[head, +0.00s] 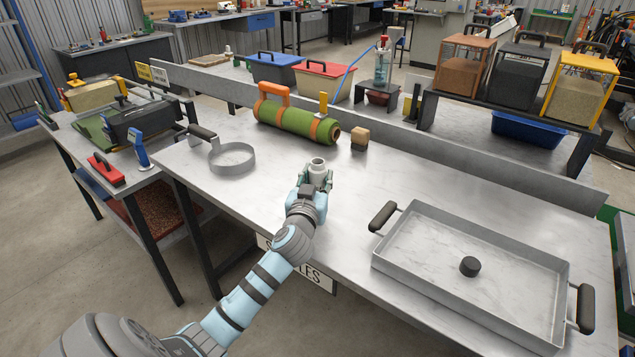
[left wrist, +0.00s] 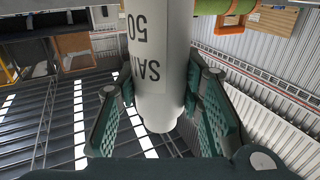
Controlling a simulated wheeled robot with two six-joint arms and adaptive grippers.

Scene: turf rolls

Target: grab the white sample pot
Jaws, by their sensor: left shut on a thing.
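The white sample pot (head: 317,168) is between the fingers of my left gripper (head: 316,185), over the front part of the table in the head view. In the left wrist view the pot (left wrist: 158,60) fills the space between the two green fingers (left wrist: 165,115), and dark lettering with "50" shows on its side. The left gripper is shut on the pot. I cannot tell from the head view whether the pot's base touches the table. My right gripper is in neither view.
A rolled green turf with orange straps (head: 295,121) and a small wooden block (head: 360,138) lie behind the pot. A round metal ring pan (head: 232,160) is to the left. A large tray (head: 420,262) with a black puck (head: 470,266) is to the right. The middle tabletop is clear.

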